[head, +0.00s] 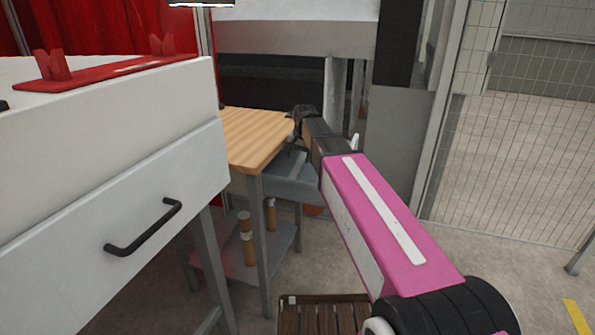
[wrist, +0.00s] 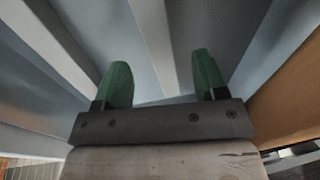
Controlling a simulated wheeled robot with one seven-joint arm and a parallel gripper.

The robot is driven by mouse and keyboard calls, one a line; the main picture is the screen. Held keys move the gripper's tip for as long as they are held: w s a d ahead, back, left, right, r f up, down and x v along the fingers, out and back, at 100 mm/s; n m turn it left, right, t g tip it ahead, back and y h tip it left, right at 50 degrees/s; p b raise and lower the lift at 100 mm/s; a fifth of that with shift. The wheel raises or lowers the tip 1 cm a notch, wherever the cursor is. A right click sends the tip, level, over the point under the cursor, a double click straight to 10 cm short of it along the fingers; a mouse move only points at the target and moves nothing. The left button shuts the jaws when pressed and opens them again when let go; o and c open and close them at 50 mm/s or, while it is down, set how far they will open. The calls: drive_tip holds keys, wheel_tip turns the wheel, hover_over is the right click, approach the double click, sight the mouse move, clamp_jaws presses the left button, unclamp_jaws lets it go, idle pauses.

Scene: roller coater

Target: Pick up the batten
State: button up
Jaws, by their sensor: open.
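My gripper (wrist: 162,62) is open in the wrist view, with its two green fingers apart. A pale straight bar (wrist: 155,45) runs from the top edge down towards the gap between the fingers, over grey-blue surfaces. I cannot tell whether this bar is the batten or part of a frame, nor whether it is between the fingers or beyond them. In the head view my arm reaches to the far right corner of a small wooden-topped table (head: 250,138). The fingertips cannot be made out there, and no batten is clearly visible.
A grey-blue tray (head: 290,182) sits beside the wooden table. Cardboard tubes (head: 246,238) stand on its lower shelf. A white drawer cabinet (head: 110,190) fills the left, with a red rack (head: 105,72) on top. A slatted wooden platform (head: 322,312) lies below. Wire fencing (head: 520,160) stands right.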

sight(298, 166)
drive_tip(key=shift+w+a+f, duration=0.1)
drive_tip(key=shift+f, duration=1.1)
drive_tip(key=shift+a+f, duration=0.1)
drive_tip(key=shift+f, duration=1.05)
drive_tip(key=c, duration=1.1)
drive_tip(key=shift+r, duration=0.1)
